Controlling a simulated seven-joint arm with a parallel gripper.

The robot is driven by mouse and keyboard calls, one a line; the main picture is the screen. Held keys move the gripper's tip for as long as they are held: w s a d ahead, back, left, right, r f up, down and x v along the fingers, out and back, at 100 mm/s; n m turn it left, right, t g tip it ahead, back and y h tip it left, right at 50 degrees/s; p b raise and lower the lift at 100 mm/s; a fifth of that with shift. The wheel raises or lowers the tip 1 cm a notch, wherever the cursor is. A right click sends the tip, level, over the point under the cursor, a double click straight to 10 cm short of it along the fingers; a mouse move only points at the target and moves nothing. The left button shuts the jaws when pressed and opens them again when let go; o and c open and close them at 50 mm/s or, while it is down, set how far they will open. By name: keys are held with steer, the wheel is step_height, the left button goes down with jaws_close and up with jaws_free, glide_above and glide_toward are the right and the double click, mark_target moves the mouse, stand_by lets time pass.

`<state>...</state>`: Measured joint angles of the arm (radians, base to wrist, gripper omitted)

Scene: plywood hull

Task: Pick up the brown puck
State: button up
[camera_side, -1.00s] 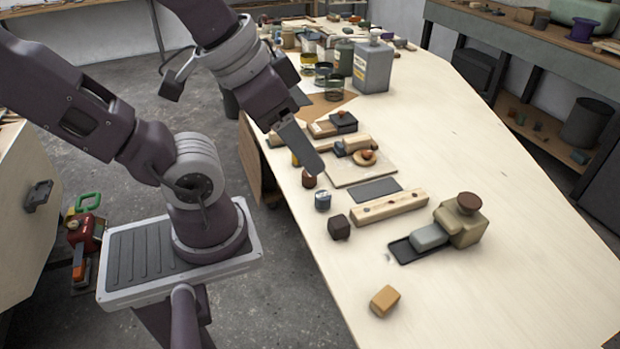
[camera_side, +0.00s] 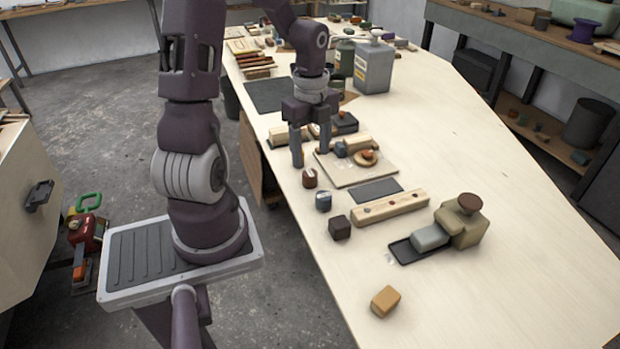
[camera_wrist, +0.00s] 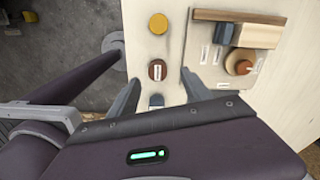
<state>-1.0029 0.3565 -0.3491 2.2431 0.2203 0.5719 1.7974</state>
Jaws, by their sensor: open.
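A small brown puck (camera_side: 309,178) with a pale label stands on the plywood table near its left edge. In the wrist view the brown puck (camera_wrist: 157,70) shows between my two fingers, with a gap on each side. My gripper (camera_side: 310,159) is open and empty, pointing down, just behind the puck in the side view. Its fingers (camera_wrist: 159,79) also show in the wrist view.
A blue-grey cylinder (camera_side: 323,201) and a dark brown block (camera_side: 339,227) stand in front of the puck. A yellow cylinder (camera_wrist: 158,23) stands beyond it in the wrist view. A board (camera_side: 350,178) with blocks and a ring lies right. The table's right side is clear.

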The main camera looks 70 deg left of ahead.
mark_target(309, 172)
steer(key=f, duration=0.6)
steer(key=shift+s+f, duration=0.25)
steer(key=shift+f, duration=0.05)
jaws_close()
